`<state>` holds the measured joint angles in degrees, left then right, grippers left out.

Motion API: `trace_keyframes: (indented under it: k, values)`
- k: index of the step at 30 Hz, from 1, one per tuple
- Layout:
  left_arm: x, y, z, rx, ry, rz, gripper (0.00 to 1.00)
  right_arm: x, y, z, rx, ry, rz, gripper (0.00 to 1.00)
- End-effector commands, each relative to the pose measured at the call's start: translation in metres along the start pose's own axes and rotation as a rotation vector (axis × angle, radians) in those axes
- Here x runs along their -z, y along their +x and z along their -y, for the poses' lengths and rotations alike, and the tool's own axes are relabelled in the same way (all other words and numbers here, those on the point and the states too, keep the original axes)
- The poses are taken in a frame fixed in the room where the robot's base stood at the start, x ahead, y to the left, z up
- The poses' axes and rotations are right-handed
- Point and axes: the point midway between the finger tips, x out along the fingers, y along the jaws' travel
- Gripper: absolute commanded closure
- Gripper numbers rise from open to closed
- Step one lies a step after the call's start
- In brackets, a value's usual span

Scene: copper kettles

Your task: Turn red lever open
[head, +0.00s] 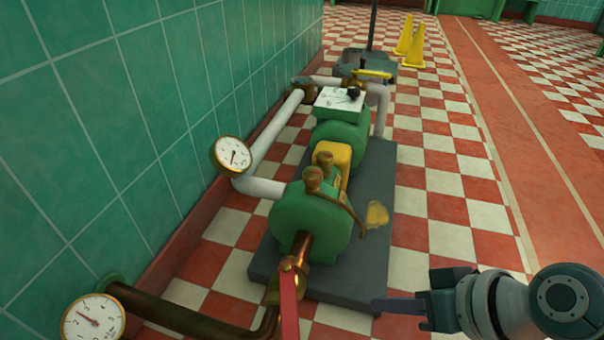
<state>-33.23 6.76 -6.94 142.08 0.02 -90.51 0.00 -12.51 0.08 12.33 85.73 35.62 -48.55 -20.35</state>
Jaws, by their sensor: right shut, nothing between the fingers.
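The red lever (289,308) is at the bottom centre, on a copper-coloured valve (287,268) in the pipe in front of the green pump. It runs down the picture toward the bottom edge, and its lower end may be cut off. My right gripper (390,305) comes in from the lower right with its fingers pointing left toward the lever. It is shut and empty, with a clear gap between its fingertips and the lever. My left gripper is not in view.
The green pump (310,222) stands on a dark grey plinth (368,240). Pressure gauges hang at left, one white gauge (93,318) low and one higher (232,154). A green tiled wall (120,130) bounds the left. Checkered floor (450,210) is open at right; yellow signs (414,48) stand behind.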

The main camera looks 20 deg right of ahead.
Motion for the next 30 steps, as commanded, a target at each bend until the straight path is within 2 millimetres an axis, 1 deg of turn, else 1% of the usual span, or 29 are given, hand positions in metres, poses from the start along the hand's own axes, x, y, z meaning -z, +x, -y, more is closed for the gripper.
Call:
trace_keyframes:
  k: [1,3,5,7,11,18,22,23,24,27,30]
  values:
    - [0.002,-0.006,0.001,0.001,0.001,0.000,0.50,0.000,-0.009,0.008,0.028,-0.010,0.030,1.00]
    - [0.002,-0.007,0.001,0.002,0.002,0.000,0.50,-0.003,-0.013,0.015,0.059,-0.017,0.062,1.00]
    - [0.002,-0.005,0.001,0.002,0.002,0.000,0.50,-0.005,-0.013,0.018,0.073,-0.020,0.076,1.00]
    - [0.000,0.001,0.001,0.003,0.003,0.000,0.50,-0.007,-0.007,0.019,0.078,-0.021,0.081,1.00]
    - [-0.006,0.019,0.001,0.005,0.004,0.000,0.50,-0.010,0.015,0.019,0.079,-0.021,0.080,1.00]
    - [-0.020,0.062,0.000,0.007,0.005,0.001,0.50,-0.015,0.068,0.021,0.078,-0.020,0.079,1.00]
    - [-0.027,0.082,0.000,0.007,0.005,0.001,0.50,-0.017,0.092,0.024,0.078,-0.019,0.079,1.00]
    - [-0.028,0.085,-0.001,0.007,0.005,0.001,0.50,-0.017,0.095,0.026,0.079,-0.019,0.080,1.00]
    - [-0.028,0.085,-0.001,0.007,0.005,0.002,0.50,-0.016,0.094,0.036,0.081,-0.020,0.079,1.00]
    - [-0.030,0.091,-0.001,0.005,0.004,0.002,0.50,-0.017,0.098,0.049,0.078,-0.020,0.079,1.00]
    - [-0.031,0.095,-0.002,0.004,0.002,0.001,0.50,-0.017,0.101,0.057,0.077,-0.020,0.081,1.00]
